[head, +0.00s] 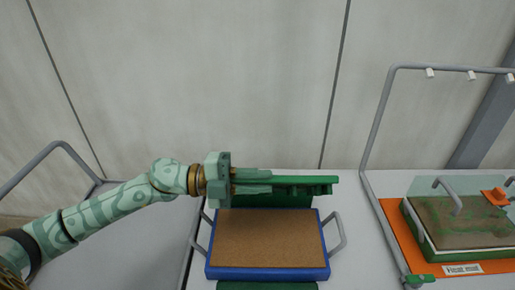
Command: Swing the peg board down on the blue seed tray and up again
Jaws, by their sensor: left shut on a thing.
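The blue seed tray (268,273) stands on the pale bench in the lower middle, filled level with brown soil and with a grey loop handle at each side. The green peg board (325,181) shows nearly edge-on above the tray's far edge, with short dark green parts under it. It is raised clear of the soil. My left gripper (268,181) reaches in from the left and is shut on the peg board; its fingers hide part of the board and the exact grip point. My right gripper is out of view.
A grey rail (35,162) stands at the left. A pale wall closes the back.

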